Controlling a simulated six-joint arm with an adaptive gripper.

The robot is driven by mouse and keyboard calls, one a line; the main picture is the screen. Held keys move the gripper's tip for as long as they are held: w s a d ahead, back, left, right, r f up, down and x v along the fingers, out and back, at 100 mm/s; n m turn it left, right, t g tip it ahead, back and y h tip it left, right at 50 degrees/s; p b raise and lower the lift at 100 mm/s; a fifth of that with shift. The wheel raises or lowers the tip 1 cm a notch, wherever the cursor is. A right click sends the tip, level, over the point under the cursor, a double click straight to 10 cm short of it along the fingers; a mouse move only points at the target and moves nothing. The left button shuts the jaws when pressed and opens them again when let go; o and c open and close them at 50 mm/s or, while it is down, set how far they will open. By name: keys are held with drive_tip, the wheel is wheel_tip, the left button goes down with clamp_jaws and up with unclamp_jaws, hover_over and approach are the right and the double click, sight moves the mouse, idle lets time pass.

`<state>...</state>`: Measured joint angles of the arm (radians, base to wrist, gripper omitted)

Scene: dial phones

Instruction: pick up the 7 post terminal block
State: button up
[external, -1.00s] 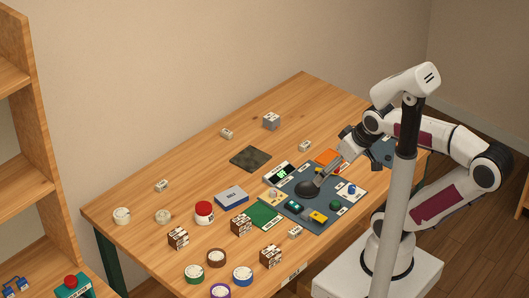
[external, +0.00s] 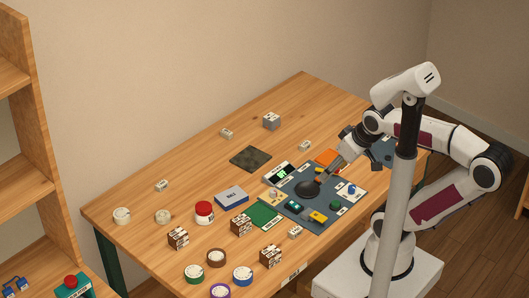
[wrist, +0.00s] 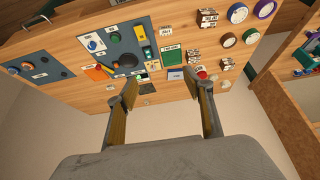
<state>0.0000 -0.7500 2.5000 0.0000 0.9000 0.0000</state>
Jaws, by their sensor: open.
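Several dark-and-white terminal blocks sit on the table: one (external: 178,238) at the left front, one (external: 241,224) by the green mat, and one (external: 270,256) near the front edge. In the external view my gripper (external: 325,179) is above the dark panel, apart from these blocks.
The dark panel (external: 324,222) with switches and a black dome (external: 307,188) lies below my gripper. A blue-grey box (external: 231,197), red-lidded jar (external: 204,212), green mat (external: 262,216) and tape rolls crowd the left and front. The back left of the table is mostly free.

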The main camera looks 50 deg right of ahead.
drive_tip(key=m+t+y, duration=0.1)
drive_tip(key=m+t, duration=0.7)
drive_tip(key=m, duration=2.7)
hover_over(162, 185)
drive_tip(key=s, duration=0.2)
wheel_tip(162, 185, down, 21)
drive_tip(key=shift+d+r, duration=0.2)
drive_tip(key=shift+d, duration=0.2)
drive_tip(key=shift+f, duration=1.7)
drive_tip(key=shift+f, duration=0.15)
